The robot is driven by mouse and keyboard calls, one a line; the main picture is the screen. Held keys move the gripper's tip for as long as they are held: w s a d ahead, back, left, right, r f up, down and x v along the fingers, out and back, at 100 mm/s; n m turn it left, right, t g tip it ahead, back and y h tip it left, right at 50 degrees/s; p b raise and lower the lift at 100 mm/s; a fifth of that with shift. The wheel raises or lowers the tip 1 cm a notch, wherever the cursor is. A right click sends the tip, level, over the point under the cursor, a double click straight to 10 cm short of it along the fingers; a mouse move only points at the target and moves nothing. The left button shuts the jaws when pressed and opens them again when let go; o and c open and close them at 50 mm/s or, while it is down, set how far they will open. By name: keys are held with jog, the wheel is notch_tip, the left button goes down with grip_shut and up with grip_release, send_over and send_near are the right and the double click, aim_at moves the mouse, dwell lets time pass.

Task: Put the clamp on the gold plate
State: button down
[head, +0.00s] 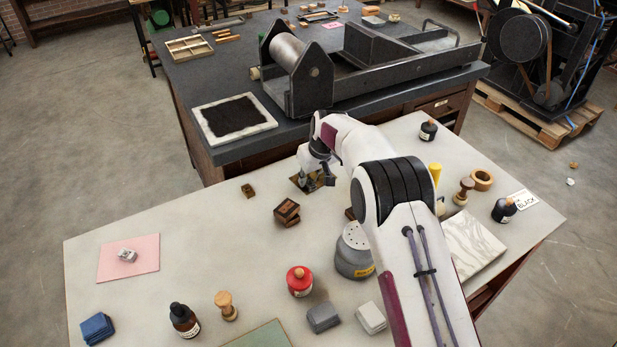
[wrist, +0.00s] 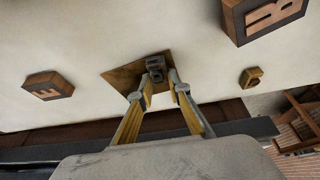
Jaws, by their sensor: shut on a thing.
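The clamp (wrist: 155,66) is a small dark grey metal piece between my fingertips in the wrist view. My gripper (wrist: 160,84) is shut on it. The gold plate (wrist: 124,76) is a flat brownish-gold square that shows around and behind the clamp. In the head view the gold plate (head: 297,181) lies on the pale table, partly covered by my gripper (head: 313,181), which is low over it. The clamp cannot be made out clearly there. I cannot tell whether the clamp touches the plate.
A silvery metal piece (head: 127,255) rests on a pink sheet (head: 143,268) at the left. Bottles, stampers and a red-topped pot (head: 299,283) stand nearer.

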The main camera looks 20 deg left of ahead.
jog(key=shift+f, duration=0.1)
jog(key=c, duration=1.9)
grip_release()
jog(key=v, duration=1.2)
jog(key=shift+w, duration=0.1)
